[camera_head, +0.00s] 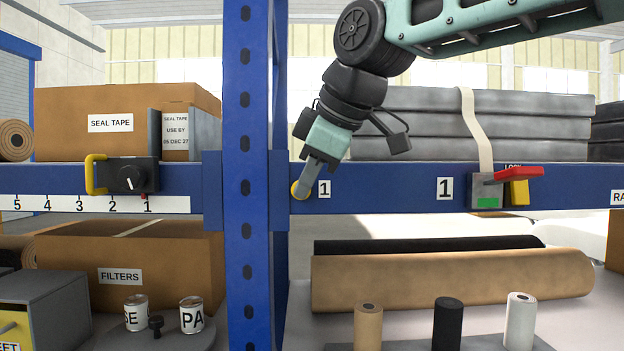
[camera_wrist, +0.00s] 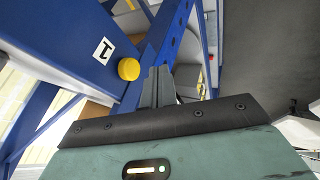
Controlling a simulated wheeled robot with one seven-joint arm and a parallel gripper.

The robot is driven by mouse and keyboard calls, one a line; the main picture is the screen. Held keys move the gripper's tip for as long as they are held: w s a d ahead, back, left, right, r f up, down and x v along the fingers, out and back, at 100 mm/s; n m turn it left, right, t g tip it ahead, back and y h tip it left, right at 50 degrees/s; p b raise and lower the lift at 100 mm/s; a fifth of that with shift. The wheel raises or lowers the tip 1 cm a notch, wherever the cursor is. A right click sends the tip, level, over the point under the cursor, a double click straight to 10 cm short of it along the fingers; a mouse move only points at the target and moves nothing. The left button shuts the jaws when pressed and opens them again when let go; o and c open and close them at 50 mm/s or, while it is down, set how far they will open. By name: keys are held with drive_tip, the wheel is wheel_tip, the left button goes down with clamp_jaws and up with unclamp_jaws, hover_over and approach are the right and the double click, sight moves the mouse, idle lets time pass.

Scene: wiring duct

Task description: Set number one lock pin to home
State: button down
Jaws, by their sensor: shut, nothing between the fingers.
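A round yellow knob (camera_head: 296,189) sits on the blue beam beside the upright, with a white "1" label (camera_head: 324,188) on its right. The knob also shows in the wrist view (camera_wrist: 128,69), standing out from the beam face next to its label (camera_wrist: 103,51). My gripper (camera_head: 304,188) is shut and empty, its fingertips in front of the knob and partly covering it. In the wrist view the shut fingers (camera_wrist: 160,72) are to the side of the knob, with a small gap in the picture. I cannot tell whether they touch.
Further right on the beam are another "1" label (camera_head: 444,188) and a lock unit (camera_head: 487,196) with a green patch, red handle (camera_head: 518,173) and yellow block (camera_head: 519,193). A blue upright (camera_head: 246,250) stands left. Rolls (camera_head: 450,278) lie below; grey slabs (camera_head: 450,123) are above.

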drive_tip(key=b+v, duration=0.2)
drive_tip(key=v, duration=0.8)
drive_tip(key=shift+s+b, duration=0.25)
drive_tip(key=shift+b, duration=0.15)
